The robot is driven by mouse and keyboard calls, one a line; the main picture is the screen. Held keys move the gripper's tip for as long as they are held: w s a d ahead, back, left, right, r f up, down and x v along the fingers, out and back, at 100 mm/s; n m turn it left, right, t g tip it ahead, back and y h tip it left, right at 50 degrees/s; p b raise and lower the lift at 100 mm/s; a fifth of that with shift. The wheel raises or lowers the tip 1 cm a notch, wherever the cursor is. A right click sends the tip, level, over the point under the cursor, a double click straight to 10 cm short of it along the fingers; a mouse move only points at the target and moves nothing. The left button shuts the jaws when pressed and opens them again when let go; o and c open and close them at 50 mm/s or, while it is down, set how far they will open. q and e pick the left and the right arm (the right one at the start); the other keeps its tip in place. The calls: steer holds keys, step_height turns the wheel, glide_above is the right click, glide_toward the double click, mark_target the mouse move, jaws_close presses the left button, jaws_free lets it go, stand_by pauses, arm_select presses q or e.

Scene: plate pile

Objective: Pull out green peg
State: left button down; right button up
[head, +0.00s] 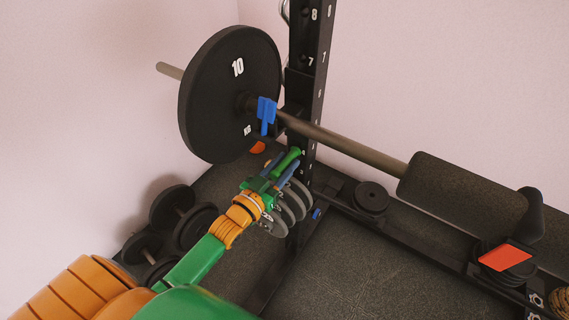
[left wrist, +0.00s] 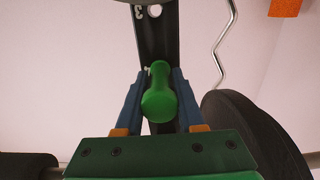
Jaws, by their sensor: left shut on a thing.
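The green peg (head: 287,160) sits at the black rack upright (head: 310,68), low on the post in the head view. In the left wrist view the green peg (left wrist: 158,97) stands between the two blue fingers, with its rounded end toward the camera and its far end at the upright (left wrist: 158,38). My left gripper (head: 284,169) is shut on the peg; it also shows in the left wrist view (left wrist: 160,100). Whether the peg's far end is still inside the upright's hole cannot be told. My right gripper is not in view.
A barbell (head: 345,147) with a large black plate (head: 215,110) rests across the upright at a blue clip (head: 266,112). Grey plates (head: 290,208) hang just beside my left gripper. Dumbbells (head: 172,210) lie on the floor at left. Dark floor (head: 370,265) is clear at lower middle.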

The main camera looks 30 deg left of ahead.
mark_target(274, 177)
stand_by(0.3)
arm_select(q)
steer(key=shift+s, duration=0.1)
steer(key=shift+s+p, duration=0.3)
steer(key=shift+s+a+p, duration=0.25)
steer(key=shift+s+p, duration=0.25)
steer(key=shift+s, duration=0.65)
steer(key=shift+s+a+p, duration=0.2)
steer(key=shift+s+p, duration=0.25)
steer(key=shift+s, duration=0.95)
steer(key=shift+s+a+p, duration=0.15)
steer(key=shift+s+p, duration=0.3)
steer(key=shift+s, duration=0.9)
steer(key=shift+w+d, duration=0.1)
